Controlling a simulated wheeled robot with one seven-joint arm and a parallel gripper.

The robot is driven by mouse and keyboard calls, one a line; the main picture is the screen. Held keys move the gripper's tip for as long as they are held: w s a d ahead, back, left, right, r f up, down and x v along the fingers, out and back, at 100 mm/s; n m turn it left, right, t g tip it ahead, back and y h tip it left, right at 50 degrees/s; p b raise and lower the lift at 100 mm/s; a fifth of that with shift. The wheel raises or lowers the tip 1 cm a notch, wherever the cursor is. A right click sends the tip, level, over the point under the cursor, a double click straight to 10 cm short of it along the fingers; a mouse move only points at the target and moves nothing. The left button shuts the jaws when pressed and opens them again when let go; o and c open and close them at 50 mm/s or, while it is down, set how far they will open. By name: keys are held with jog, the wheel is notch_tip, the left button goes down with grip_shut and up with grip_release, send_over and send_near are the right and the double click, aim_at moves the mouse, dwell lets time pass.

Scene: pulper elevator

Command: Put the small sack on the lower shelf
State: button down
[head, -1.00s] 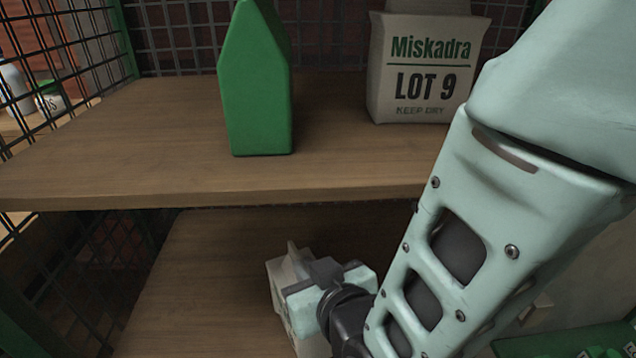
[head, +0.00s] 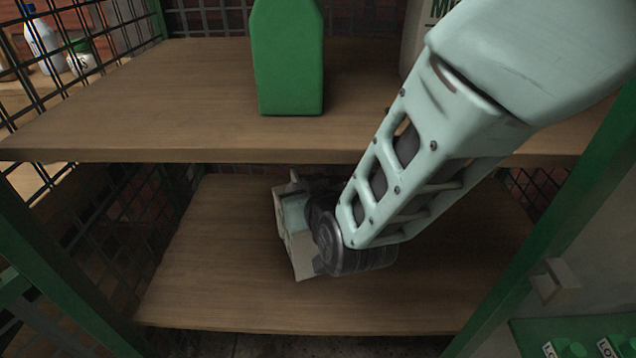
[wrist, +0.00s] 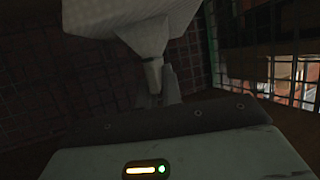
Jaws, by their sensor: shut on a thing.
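The small pale sack (head: 301,262) is in the lower bay, over the middle of the lower shelf (head: 205,285). My gripper (head: 293,213) is shut on the sack's top; my wrist hides part of both in the head view. The sack looks slightly tilted, and I cannot tell whether its bottom touches the boards. In the dark wrist view the pale sack (wrist: 100,15) shows at the top, with its gathered neck at my gripper (wrist: 155,78).
Green posts and wire mesh bound the sides. The lower shelf is bare around the sack.

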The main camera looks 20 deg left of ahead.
jog(key=shift+f+b, duration=0.3)
jog(key=shift+f, duration=1.15)
jog(key=shift+f, duration=0.2)
jog(key=c, duration=1.6)
grip_release()
jog(key=shift+o, duration=0.2)
jog(key=shift+s+r, duration=0.1)
jog(key=shift+r, duration=0.1)
jog(key=p+v, duration=0.1)
jog(key=v, duration=1.1)
